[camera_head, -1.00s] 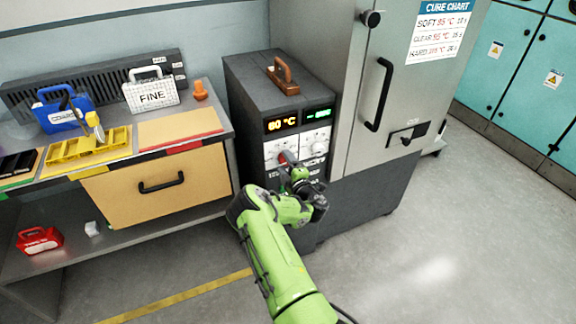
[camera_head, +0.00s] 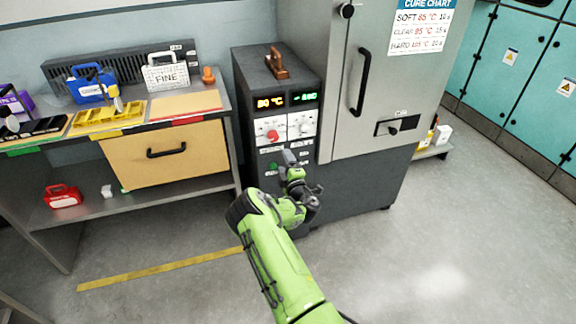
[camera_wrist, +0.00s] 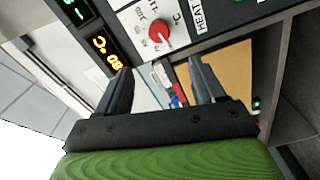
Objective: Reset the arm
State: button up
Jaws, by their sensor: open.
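My green arm reaches up from the bottom of the head view. My gripper (camera_head: 291,160) is in front of the lower control panel of the dark oven unit (camera_head: 284,215), just below its knobs. In the wrist view my gripper (camera_wrist: 160,80) shows two dark fingers spread apart with nothing between them. The red knob (camera_wrist: 159,31) is beyond the fingertips and apart from them. It also shows in the head view (camera_head: 272,135). The orange display (camera_head: 270,101) reads about 80 °C, and a green display (camera_head: 304,97) is beside it.
A workbench (camera_head: 226,103) with a wooden drawer (camera_head: 166,153) stands on the left. The large grey cabinet door with a black handle (camera_head: 360,82) is on the right. Open floor (camera_head: 440,250) lies in front and to the right.

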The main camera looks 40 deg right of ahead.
jog(key=shift+r, duration=0.1)
notch_tip(320, 180, up, 11)
jog(key=s+d+m+g+h+p, duration=0.2)
jog(key=d+m+g+h, duration=0.15)
jog(key=m, duration=0.35)
jog(key=s+a+r+m+g+p, duration=0.3)
jog(key=s+a+r+m+g, duration=0.15)
jog(key=r+m, duration=0.4)
jog(key=s+a+r+n+y+p, duration=0.1)
jog(key=s+a+r+y+p, duration=0.15)
jog(key=s+a+r, duration=0.55)
jog(key=s+a+r+y+p, duration=0.1)
jog(key=s+a+r+y, duration=0.25)
jog(key=s+a, duration=0.5)
jog(key=s+a+n+g+y+p, duration=0.1)
jog(key=s+a, duration=0.5)
jog(key=s, duration=0.2)
jog(key=s+a+r+n+g+y+p, duration=0.1)
jog(key=s+a+n+g+y, duration=0.1)
jog(key=s+a, duration=0.4)
jog(key=s, duration=0.3)
jog(key=shift+g, duration=0.3)
jog(key=shift+d+r, duration=0.1)
